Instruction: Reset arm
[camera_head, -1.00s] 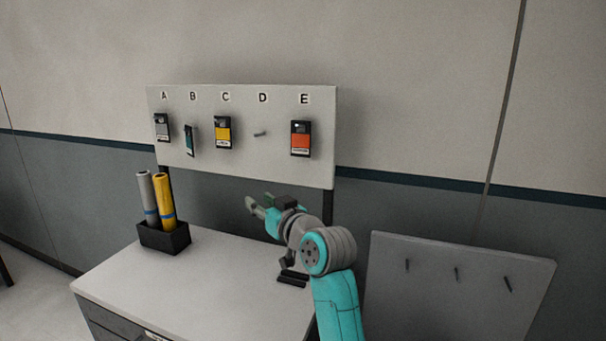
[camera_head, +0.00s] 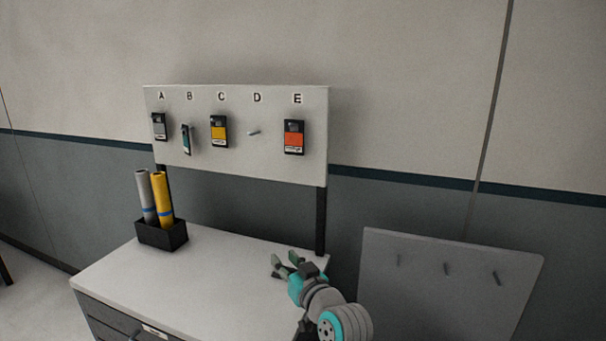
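My gripper (camera_head: 281,262) is at the end of my teal and grey arm, over the right back part of the white worktop. Its two fingers look spread apart with nothing between them. My arm reaches in from the lower right of the picture. The gripper is below the white pegboard (camera_head: 216,161) and apart from it.
The pegboard carries tagged packs at A (camera_head: 159,127), B (camera_head: 186,139), C (camera_head: 219,131) and E (camera_head: 294,137); the peg at D (camera_head: 254,132) is bare. A black box (camera_head: 160,236) holds grey and yellow rolls. A grey panel with pegs (camera_head: 450,290) stands right. The worktop (camera_head: 215,280) is mostly clear.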

